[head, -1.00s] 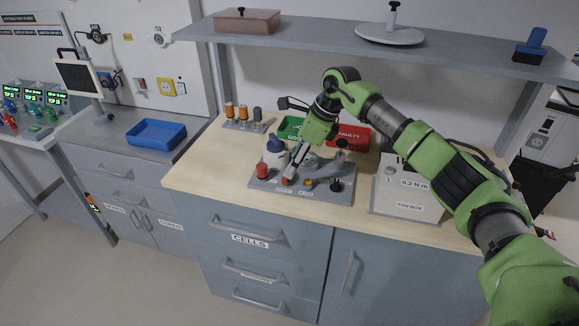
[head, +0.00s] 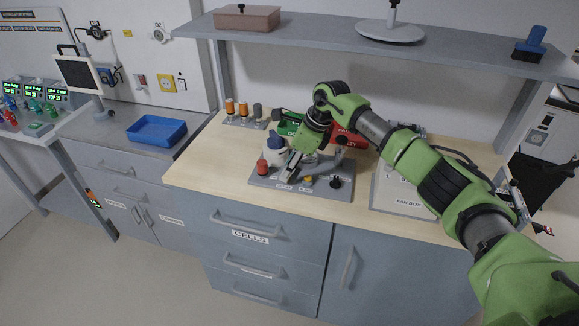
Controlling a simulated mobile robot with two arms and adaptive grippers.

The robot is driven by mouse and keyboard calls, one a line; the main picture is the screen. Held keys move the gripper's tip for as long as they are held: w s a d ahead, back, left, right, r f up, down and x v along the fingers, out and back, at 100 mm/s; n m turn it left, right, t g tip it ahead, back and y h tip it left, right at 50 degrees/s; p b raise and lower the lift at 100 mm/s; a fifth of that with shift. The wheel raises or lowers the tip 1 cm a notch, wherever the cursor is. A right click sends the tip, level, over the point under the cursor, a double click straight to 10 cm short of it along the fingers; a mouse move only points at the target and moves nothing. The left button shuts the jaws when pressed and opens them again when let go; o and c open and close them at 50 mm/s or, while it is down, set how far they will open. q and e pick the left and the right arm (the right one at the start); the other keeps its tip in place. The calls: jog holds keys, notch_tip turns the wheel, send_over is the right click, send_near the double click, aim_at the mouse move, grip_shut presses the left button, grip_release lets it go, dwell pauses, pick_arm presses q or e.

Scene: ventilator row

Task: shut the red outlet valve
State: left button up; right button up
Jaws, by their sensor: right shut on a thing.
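The grey valve board (head: 318,192) lies on the wooden bench top. My right gripper (head: 289,171) is low over its front left part, by the outlet label. It is shut on the red outlet valve, which its fingers hide almost wholly, so I cannot tell how the handle is turned. A yellow knob (head: 308,181) and a black knob (head: 335,182) are to the right. My left gripper is not in view.
The fan box (head: 400,195) stands right of the board, under my right arm. A green bin (head: 290,125) and a red bin (head: 347,137) are behind. A grey shelf (head: 300,38) hangs above. Bench left of the board is clear.

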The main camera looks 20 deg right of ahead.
jog(key=shift+m, duration=0.4)
jog(key=m+t+h, duration=0.1)
jog(key=m, duration=0.1)
jog(key=shift+s+a+m, duration=0.1)
jog(key=shift+m, duration=0.3)
jog(key=m+h+b, duration=0.1)
jog(key=m, duration=0.2)
jog(key=shift+a+m+t, duration=0.15)
jog(key=shift+m+t, duration=0.15)
jog(key=shift+t, duration=0.1)
jog(key=m+b, duration=0.1)
jog(key=m+h+b, duration=0.1)
jog(key=m, duration=0.1)
jog(key=m+h+b, duration=0.1)
jog(key=m+b, duration=0.1)
jog(key=shift+a+f, duration=0.15)
jog(key=shift+a, duration=0.1)
jog(key=m+h+b, duration=0.1)
jog(key=m+b, duration=0.1)
jog(key=m, duration=0.1)
jog(key=shift+a+m+h, duration=0.1)
jog(key=shift+m+h, duration=0.2)
jog(key=shift+m+h+b, duration=0.3)
jog(key=shift+m+b, duration=0.3)
jog(key=shift+m, duration=0.2)
jog(key=shift+r+g, duration=0.2)
jog(key=shift+g, duration=0.1)
